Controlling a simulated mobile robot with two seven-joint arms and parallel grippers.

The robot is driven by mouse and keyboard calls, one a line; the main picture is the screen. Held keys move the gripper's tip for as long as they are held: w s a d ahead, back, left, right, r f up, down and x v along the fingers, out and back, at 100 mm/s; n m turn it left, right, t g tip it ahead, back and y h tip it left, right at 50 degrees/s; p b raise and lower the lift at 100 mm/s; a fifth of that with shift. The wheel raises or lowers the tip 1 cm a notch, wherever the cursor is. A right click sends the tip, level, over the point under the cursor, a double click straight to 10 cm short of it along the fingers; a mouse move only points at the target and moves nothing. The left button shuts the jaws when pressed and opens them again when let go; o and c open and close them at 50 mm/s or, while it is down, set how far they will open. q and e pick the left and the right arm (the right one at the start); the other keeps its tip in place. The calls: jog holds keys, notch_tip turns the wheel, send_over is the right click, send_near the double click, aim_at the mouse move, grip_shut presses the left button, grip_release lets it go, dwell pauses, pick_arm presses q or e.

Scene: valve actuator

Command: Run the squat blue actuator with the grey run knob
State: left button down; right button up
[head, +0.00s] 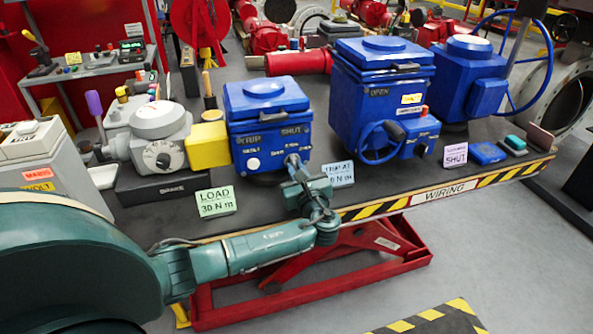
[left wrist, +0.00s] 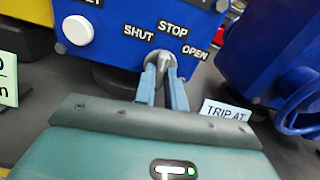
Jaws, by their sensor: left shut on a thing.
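The squat blue actuator (head: 267,110) stands on the dark bench top, left of a taller blue actuator (head: 380,85). Its front has a white button (head: 253,163), which also shows in the left wrist view (left wrist: 77,29). The grey run knob (left wrist: 167,56) sits below the SHUT, STOP and OPEN labels on that front. My left gripper (left wrist: 161,78) is shut on the knob, one finger on each side. The fingers partly cover the knob, so I cannot tell its exact setting. In the head view my left gripper (head: 298,168) reaches the actuator's front. My right gripper is not in view.
A grey unit with a dial (head: 160,140) and a yellow block (head: 208,145) stand to the left. A LOAD card (head: 215,202) and a TRIP AT card (head: 339,174) stand at the front. The taller actuator's handwheel (head: 380,142) is to the right.

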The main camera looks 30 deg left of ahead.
pick_arm(q)
jog(key=n+b, duration=0.1)
jog(key=n, duration=0.3)
jog(key=shift+f+n+b, duration=0.15)
jog(key=shift+n+b, duration=0.15)
jog(key=shift+n, duration=0.1)
jog(key=shift+n+b, duration=0.3)
jog(key=shift+n, duration=0.8)
jog(key=shift+n+b, duration=0.4)
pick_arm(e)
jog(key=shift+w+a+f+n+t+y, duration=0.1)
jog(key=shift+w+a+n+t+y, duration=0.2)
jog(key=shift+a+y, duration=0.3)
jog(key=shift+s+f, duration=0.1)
pick_arm(q)
jog(key=c, duration=1.5)
grip_release()
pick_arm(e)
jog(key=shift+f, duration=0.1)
pick_arm(q)
jog(key=shift+o, duration=0.2)
jog(key=v, duration=1.3)
jog(key=shift+b, duration=0.45)
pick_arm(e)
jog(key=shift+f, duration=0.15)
